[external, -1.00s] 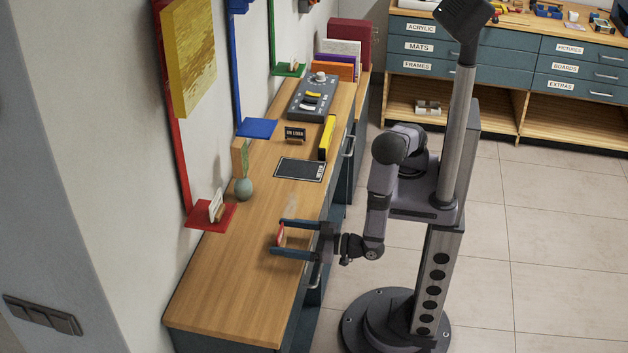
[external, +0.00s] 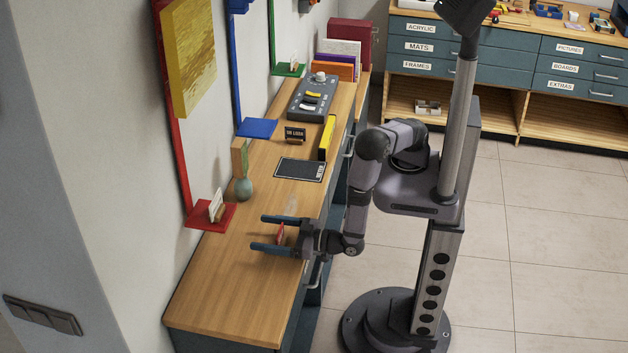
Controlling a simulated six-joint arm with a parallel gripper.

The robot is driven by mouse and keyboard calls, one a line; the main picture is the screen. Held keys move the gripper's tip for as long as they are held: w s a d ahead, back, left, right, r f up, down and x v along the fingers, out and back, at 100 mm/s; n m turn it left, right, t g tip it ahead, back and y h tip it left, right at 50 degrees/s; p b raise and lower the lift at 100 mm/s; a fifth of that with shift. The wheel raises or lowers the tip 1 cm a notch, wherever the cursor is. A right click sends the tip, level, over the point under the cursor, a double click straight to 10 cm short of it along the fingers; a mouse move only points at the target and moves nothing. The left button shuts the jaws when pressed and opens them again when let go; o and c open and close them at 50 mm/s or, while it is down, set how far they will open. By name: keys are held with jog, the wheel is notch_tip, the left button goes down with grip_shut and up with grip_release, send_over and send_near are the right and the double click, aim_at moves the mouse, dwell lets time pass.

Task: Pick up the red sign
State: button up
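The red sign (external: 281,233) stands small and upright on the wooden counter (external: 225,290), near its front edge. My gripper (external: 258,232) reaches in from the right, low over the counter, with its two dark blue fingers spread wide. The sign is between the fingers, with gaps visible on both sides, nearer the palm than the fingertips. The near finger and the palm are close to the sign's lower part, and I cannot see its base clearly.
A red ledge (external: 203,226) with a white card and a green vase (external: 243,188) stand beyond the fingertips. A black pad (external: 300,169), a small black sign (external: 295,134), a yellow bar (external: 327,137) and a control box (external: 312,100) lie farther back. The counter's near left is clear.

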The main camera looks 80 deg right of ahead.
jog(key=c, duration=1)
jog(key=shift+r, duration=0.15)
jog(key=shift+r+b, duration=0.3)
jog(key=shift+r, duration=4.6)
